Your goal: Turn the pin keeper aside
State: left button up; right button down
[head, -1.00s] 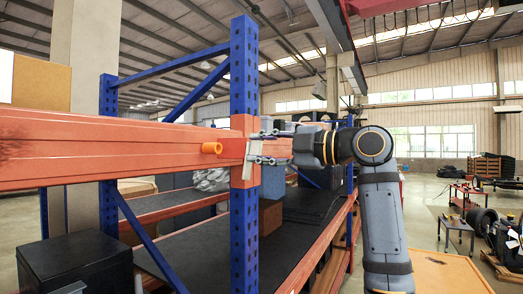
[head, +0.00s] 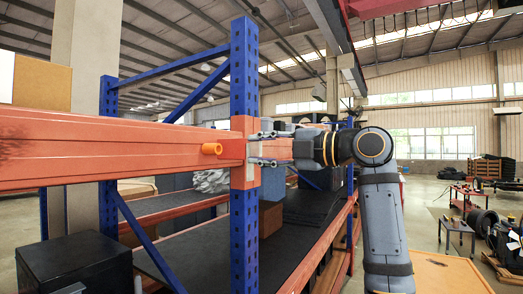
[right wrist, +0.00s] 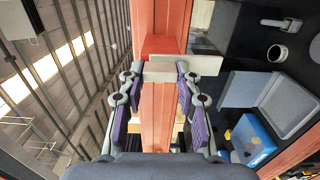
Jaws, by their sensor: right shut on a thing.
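The orange pin (head: 211,148) sticks out from the long orange beam, left of the blue upright. The pin keeper looks like a pale flat plate (head: 252,167) at the beam's end by the upright. In the right wrist view a pale plate (right wrist: 172,66) lies across the orange beam at my fingertips and reaches out to the right. My right gripper (head: 264,149) has one finger above the other at this plate. It also shows in the right wrist view (right wrist: 157,76), shut on the plate, with a finger on each side.
The blue upright (head: 243,80) stands close left of my right gripper. The orange beam (head: 110,150) runs off to the left. A dark shelf (head: 205,250) lies below, with a black box (head: 75,265) at the lower left.

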jog(key=c, duration=0.9)
grip_release()
jog(key=v, duration=1.2)
